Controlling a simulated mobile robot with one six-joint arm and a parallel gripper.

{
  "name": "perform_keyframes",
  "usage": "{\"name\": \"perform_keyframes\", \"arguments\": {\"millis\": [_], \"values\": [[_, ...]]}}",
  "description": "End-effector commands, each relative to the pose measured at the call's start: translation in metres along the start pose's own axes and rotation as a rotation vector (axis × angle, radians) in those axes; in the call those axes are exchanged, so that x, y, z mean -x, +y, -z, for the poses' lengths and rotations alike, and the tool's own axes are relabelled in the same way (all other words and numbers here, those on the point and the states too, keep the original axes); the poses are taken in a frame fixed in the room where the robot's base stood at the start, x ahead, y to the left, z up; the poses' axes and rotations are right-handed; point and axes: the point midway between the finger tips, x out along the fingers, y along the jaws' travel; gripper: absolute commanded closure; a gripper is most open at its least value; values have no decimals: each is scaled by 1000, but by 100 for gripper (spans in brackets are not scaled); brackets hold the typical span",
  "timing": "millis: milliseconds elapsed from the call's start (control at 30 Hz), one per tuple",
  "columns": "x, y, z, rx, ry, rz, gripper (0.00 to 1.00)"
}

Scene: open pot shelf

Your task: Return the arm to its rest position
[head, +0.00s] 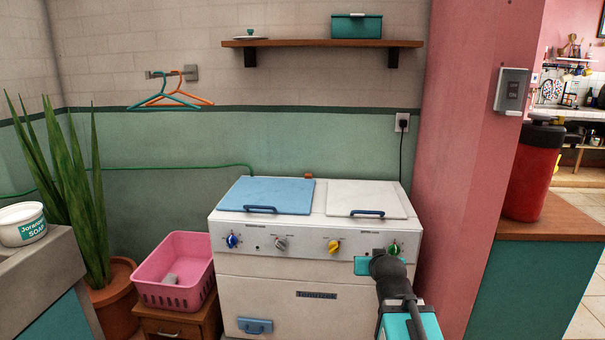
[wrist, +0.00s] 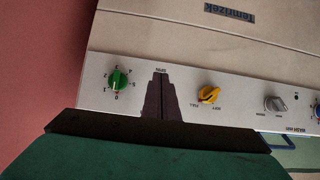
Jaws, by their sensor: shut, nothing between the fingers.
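My gripper (wrist: 161,78) shows in the wrist view with its dark fingers together and nothing between them. The fingers appear over the front panel of the white washing machine (head: 262,290), between a green knob (wrist: 119,80) and a yellow knob (wrist: 209,95). I cannot tell whether they touch the panel. In the head view my arm reaches up from the lower right to the machine's right front. The fingertips are hidden there behind the wrist. The same green knob (head: 394,248) and yellow knob (head: 333,246) show just above and to the left of my wrist.
The machine has a blue lid (head: 268,193) and a white lid (head: 365,199), both down. A pink basket (head: 176,270) stands at left, beside a potted plant (head: 75,180). A pink wall column (head: 455,160) and a counter with a red canister (head: 532,175) are at right.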

Motion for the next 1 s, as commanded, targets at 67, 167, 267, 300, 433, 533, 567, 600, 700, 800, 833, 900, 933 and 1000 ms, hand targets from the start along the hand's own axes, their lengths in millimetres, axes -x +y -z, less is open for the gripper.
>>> {"name": "perform_keyframes", "arguments": {"millis": [67,167,267,300,433,533,567,600,700,800,833,900,933,1000], "values": [[-4,-2,-13,2,-39,1,100],[-12,-3,-34,4,-85,3,100],[-18,-5,-56,7,-134,4,100],[-20,-5,-65,8,-154,5,100],[-24,-7,-96,11,-222,6,100],[-26,-8,-120,14,-273,7,100],[-27,-8,-128,15,-289,7,100],[-27,-9,-137,16,-310,8,100],[-26,-10,-163,19,-366,8,100],[-25,-10,-189,22,-421,9,100],[-24,-11,-196,23,-437,9,100],[-21,-11,-215,26,-478,10,100],[-19,-11,-223,27,-496,10,100],[-16,-11,-241,29,-535,10,100]]}}
